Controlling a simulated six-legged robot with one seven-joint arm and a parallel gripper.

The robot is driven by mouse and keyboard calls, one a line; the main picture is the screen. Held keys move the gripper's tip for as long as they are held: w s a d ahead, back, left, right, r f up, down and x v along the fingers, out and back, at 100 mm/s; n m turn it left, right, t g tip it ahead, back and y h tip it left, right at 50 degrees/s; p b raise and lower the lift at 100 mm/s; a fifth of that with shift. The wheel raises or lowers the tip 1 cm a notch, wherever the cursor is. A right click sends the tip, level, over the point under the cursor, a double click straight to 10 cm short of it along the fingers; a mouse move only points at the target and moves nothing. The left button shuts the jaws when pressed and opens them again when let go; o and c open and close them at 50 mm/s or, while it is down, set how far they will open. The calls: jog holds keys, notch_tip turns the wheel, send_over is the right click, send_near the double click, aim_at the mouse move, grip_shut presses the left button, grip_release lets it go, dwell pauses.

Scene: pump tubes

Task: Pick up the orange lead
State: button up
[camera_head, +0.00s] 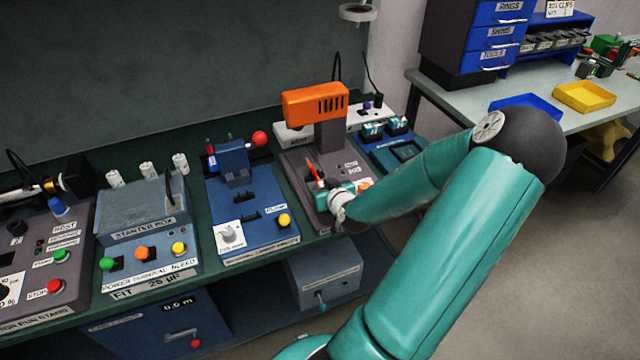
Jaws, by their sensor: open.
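My gripper (326,187) is low over the grey heat station, in front of its upright column. Its jaws are small in this view and partly hidden by my wrist. A thin orange-red piece (312,171) stands up at the left of my gripper. I cannot tell whether it is the orange lead or whether it touches the jaws. Another orange patch (363,184) shows just right of my wrist. Nothing is clearly held.
The orange head (315,103) of the heat station overhangs just behind my gripper. A blue fixture (250,215) with a yellow button stands to the left, and a grey-blue starter box (145,215) beyond it.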

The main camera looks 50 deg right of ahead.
jog(key=shift+s+a+r, duration=0.2)
jog(key=shift+s, duration=0.05)
jog(key=shift+c, duration=0.4)
jog(key=shift+w+d+f, duration=0.1)
jog(key=c, duration=1)
jog(key=shift+r, duration=0.25)
